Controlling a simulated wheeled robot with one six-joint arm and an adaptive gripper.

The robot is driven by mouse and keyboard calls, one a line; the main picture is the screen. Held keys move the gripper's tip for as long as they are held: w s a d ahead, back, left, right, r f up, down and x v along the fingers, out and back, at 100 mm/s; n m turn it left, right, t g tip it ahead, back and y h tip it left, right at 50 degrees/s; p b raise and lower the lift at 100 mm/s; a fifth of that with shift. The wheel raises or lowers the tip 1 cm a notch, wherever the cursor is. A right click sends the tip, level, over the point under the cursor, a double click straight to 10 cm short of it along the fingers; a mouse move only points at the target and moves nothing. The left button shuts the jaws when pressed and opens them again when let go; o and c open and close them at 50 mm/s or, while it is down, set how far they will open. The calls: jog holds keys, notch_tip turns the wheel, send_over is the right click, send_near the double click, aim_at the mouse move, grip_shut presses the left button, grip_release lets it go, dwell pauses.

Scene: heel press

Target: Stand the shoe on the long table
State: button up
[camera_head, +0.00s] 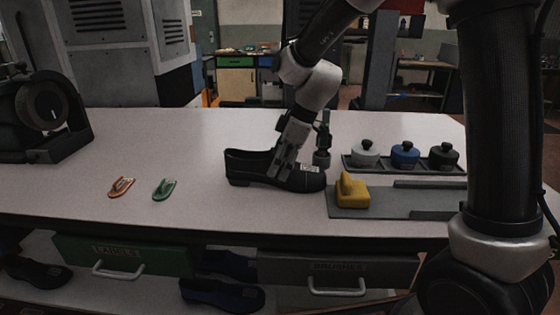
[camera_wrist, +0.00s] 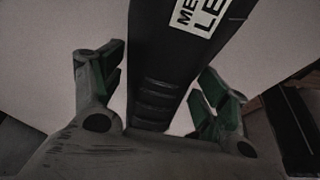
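A black shoe (camera_head: 250,167) stands upright, sole down, on the pale long table (camera_head: 130,145), with its heel to the left and toe to the right. A white label with dark lettering is on its upper; the wrist view shows only part of this lettering. My gripper (camera_head: 302,160) is down at the front half of the shoe. In the wrist view my gripper (camera_wrist: 158,85) has one finger on each side of the shoe (camera_wrist: 165,60), with narrow gaps showing beside it. The fingers are apart and do not appear clamped on it.
An orange sandal-shaped piece (camera_head: 121,187) and a green one (camera_head: 164,189) lie left of the shoe. A yellow block (camera_head: 351,191) sits on a grey plate right of the toe. A tray (camera_head: 375,169) of lidded pots stands behind. A dark machine (camera_head: 40,115) occupies the left end.

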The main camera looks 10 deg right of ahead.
jog(key=o, duration=0.3)
jog(key=shift+r, duration=0.2)
jog(key=v, duration=1.2)
jog(key=shift+r, duration=0.35)
jog(key=s+d+m+t+h, duration=0.3)
jog(key=s+d+m, duration=1.2)
jog(key=s+d, duration=0.7)
jog(key=shift+s+d+f+m+h, duration=0.2)
jog(key=shift+s+d+m+h, duration=0.25)
jog(key=shift+h, duration=0.25)
